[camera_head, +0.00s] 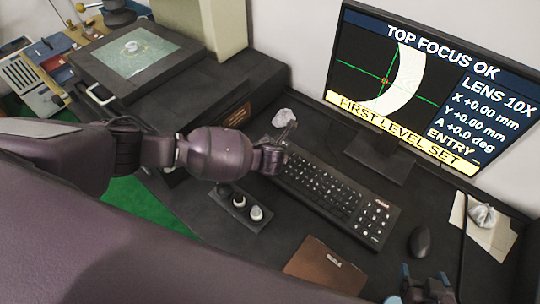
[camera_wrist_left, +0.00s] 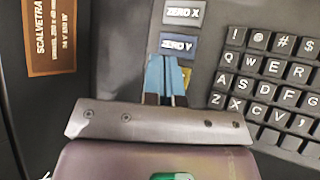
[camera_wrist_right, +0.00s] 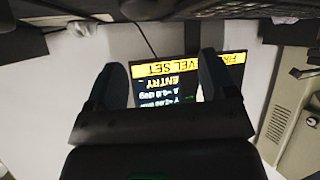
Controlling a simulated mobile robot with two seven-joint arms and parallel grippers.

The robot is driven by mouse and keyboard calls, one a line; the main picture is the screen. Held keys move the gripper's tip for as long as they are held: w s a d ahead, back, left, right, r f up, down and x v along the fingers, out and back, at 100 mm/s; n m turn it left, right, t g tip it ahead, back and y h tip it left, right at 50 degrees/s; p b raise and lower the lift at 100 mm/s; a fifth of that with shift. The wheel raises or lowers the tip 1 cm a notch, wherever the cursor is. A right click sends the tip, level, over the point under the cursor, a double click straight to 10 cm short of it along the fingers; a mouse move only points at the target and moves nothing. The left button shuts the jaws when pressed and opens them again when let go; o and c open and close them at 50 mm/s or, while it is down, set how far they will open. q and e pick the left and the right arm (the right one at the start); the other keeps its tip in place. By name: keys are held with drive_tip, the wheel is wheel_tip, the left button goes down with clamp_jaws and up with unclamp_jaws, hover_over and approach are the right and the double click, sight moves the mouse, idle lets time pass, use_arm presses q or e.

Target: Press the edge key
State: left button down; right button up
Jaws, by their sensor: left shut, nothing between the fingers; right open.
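The black keyboard (camera_head: 335,192) lies on the desk below the monitor. In the left wrist view its left column has a grey ZERO X key (camera_wrist_left: 182,14), a dark blue ZERO Y key (camera_wrist_left: 178,46) and a yellow key (camera_wrist_left: 187,74) mostly hidden by my fingers; no edge label is readable. My left gripper (camera_wrist_left: 166,78) is shut and empty, its blue fingertips over the column just below ZERO Y; contact cannot be told. In the head view my left wrist covers the keyboard's left end. My right gripper (camera_head: 425,285) is open and empty at the bottom right.
The monitor (camera_head: 425,80) reads TOP FOCUS OK, FIRST LEVEL SET and ENTRY. A mouse (camera_head: 420,242) lies right of the keyboard. A small block with knobs (camera_head: 240,205) and a brown pad (camera_head: 325,267) lie in front. A machine with a glass stage (camera_head: 135,52) stands at left.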

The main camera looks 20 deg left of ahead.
drive_tip(key=shift+s+d+f, duration=0.1)
drive_tip(key=shift+s+f, duration=0.3)
drive_tip(key=shift+s, duration=0.1)
use_arm(q)
drive_tip(key=shift+f, duration=0.15)
use_arm(e)
drive_tip(key=shift+w, duration=0.1)
use_arm(q)
drive_tip(key=shift+f, duration=0.25)
use_arm(e)
drive_tip(key=shift+w+r, duration=0.45)
drive_tip(key=shift+w, duration=0.05)
use_arm(q)
drive_tip(key=shift+f, duration=0.15)
use_arm(e)
drive_tip(key=shift+s+f, duration=0.15)
